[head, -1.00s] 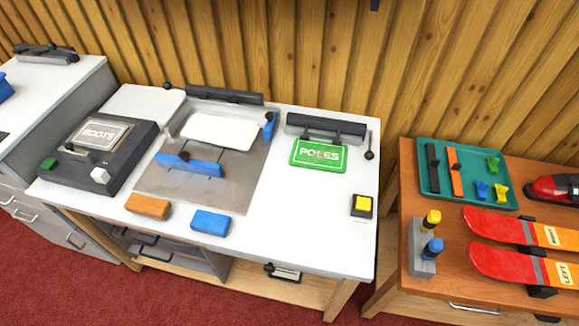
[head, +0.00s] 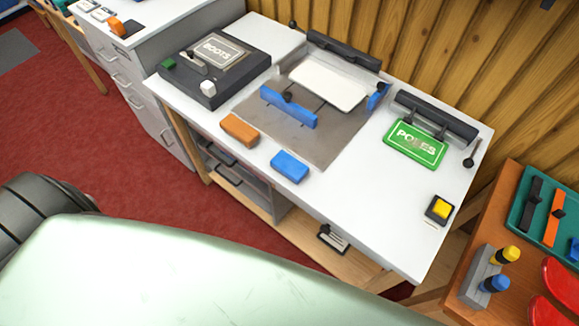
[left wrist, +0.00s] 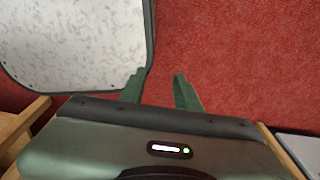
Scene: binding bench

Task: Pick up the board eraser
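Two small blocks lie near the front edge of the white bench in the head view, an orange block (head: 239,130) and a blue block (head: 290,166). Either could be the board eraser; I cannot tell which. Both lie flat and apart, with nothing touching them. My left gripper (left wrist: 158,88) shows in the left wrist view with its two green fingers apart and nothing between them, above red carpet. Neither gripper shows in the head view. A large pale green part of my own body fills the bottom of that view.
A wooden table (head: 485,228) stands at right. Red carpet (head: 110,160) is open at left.

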